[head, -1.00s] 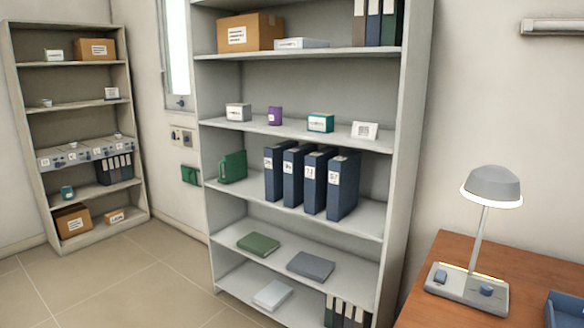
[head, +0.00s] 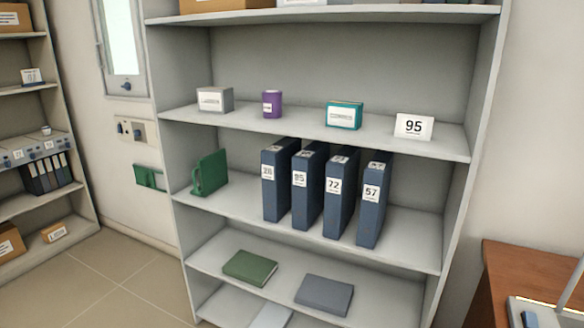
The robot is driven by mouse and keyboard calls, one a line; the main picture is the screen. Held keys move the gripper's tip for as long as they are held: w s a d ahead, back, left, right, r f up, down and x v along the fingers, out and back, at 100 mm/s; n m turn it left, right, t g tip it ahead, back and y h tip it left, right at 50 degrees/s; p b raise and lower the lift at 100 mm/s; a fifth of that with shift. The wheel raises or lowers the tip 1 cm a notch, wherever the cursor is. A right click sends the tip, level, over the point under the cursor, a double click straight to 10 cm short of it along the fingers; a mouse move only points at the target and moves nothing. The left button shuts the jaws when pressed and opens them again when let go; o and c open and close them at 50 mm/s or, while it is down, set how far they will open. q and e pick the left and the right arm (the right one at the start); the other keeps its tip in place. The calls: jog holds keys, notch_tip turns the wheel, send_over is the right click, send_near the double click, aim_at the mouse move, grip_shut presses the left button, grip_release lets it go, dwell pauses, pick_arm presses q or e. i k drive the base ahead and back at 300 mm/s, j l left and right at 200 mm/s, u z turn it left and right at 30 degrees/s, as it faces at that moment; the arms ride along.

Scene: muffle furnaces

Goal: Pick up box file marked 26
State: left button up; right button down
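Several dark blue box files stand upright in a row on the middle shelf in the head view. The leftmost box file (head: 278,180) has a small white label that starts with 2; its second digit is too small to tell, so it may read 26. The second box file (head: 308,200) has a label that looks like 95 or 85. The third box file (head: 337,208) is marked 72 and the rightmost box file (head: 371,215) is marked 57. Neither of my grippers is in view.
The grey shelf unit (head: 205,205) fills the middle. A green file (head: 209,172) stands left of the row, with bare shelf between. A card marked 95 (head: 413,126) stands on the shelf above. A wooden desk (head: 520,262) is at the lower right.

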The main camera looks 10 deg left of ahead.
aim_at(276, 159)
jog(key=i+j+z, duration=0.1)
jog(key=j, duration=0.2)
jog(key=i+j+z, duration=0.2)
jog(key=i+j, duration=0.15)
jog(key=j, duration=0.3)
jog(key=i+j+z, duration=0.1)
jog(key=j, duration=0.2)
